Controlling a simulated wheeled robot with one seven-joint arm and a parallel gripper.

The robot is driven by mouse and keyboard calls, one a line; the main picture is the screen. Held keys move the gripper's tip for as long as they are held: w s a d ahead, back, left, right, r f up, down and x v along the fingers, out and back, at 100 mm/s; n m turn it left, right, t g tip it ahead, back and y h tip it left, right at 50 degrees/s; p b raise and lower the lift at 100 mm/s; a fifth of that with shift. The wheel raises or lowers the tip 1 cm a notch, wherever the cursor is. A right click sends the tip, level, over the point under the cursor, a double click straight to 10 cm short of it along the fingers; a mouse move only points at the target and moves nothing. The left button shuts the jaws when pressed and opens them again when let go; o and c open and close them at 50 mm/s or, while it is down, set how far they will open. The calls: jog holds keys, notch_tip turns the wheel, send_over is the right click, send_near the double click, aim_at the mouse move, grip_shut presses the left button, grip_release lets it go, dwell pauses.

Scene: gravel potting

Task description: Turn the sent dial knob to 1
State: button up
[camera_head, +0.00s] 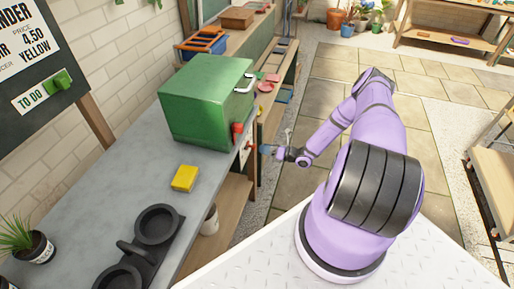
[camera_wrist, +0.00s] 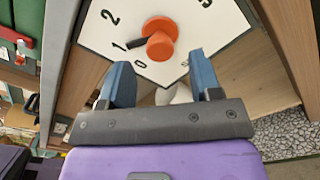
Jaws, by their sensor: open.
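The dial is a white plate (camera_wrist: 190,30) with black numbers, fixed to a wooden panel. Its orange-red knob (camera_wrist: 160,45) has a dark pointer (camera_wrist: 136,43) that appears to lie toward the 1. In the head view the plate (camera_head: 246,152) shows small on the bench's end, below the green box. My gripper (camera_wrist: 166,82) is open, its two blue fingers spread with the knob seen beyond and between them. I cannot tell whether they touch it. In the head view my gripper (camera_head: 268,150) reaches left to the dial.
A green box (camera_head: 205,100) with a red part (camera_head: 237,130) stands on the grey bench (camera_head: 115,175) just above the dial. A yellow block (camera_head: 185,178) and dark round holders (camera_head: 157,220) are nearer. The paved floor (camera_head: 320,100) beyond my arm is open.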

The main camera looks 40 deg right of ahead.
jog(key=v, duration=0.5)
jog(key=shift+s+d, duration=0.2)
jog(key=shift+s, duration=0.1)
